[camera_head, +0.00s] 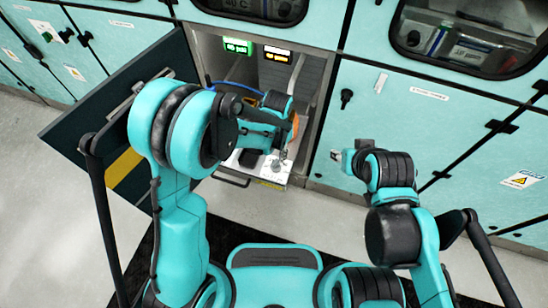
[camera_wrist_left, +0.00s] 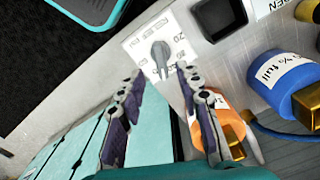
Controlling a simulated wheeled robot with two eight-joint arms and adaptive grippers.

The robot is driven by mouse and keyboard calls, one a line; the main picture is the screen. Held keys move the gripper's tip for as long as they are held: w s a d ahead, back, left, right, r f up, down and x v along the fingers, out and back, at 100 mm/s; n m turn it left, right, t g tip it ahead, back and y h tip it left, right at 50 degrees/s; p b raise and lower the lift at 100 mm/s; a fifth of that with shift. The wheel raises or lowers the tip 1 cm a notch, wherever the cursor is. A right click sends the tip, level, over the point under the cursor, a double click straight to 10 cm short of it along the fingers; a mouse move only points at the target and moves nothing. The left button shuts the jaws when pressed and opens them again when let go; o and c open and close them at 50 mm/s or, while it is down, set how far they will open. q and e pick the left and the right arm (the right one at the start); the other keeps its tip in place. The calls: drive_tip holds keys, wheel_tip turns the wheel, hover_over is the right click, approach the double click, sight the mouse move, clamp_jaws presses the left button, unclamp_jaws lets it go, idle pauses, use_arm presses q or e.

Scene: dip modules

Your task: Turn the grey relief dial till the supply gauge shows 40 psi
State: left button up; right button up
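The grey relief dial (camera_wrist_left: 160,54) sits on a white plate printed with a scale in the left wrist view; its grip bar is roughly upright in that picture. My left gripper (camera_wrist_left: 160,74) is open, its fingertips apart just short of the dial, one towards each side; I see no contact. In the head view my left arm reaches into an open cabinet bay, with the left gripper (camera_head: 283,154) low inside. Two small displays, one green (camera_head: 237,46) and one yellow-white (camera_head: 277,54), hang in the bay; their figures are too small to read surely. My right gripper (camera_head: 347,160) is outside the bay, its fingers unclear.
An orange cylinder (camera_wrist_left: 206,125) and a blue cylinder (camera_wrist_left: 285,80) with a "% full" label stand close to the right finger in the wrist view. The dark open door (camera_head: 75,130) is left of the bay. Closed turquoise cabinets (camera_head: 420,125) flank the right.

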sight(276, 161)
use_arm(q)
wheel_tip(276, 161, down, 5)
drive_tip(key=shift+f+b, duration=0.15)
drive_tip(key=shift+b, duration=0.6)
clamp_jaws()
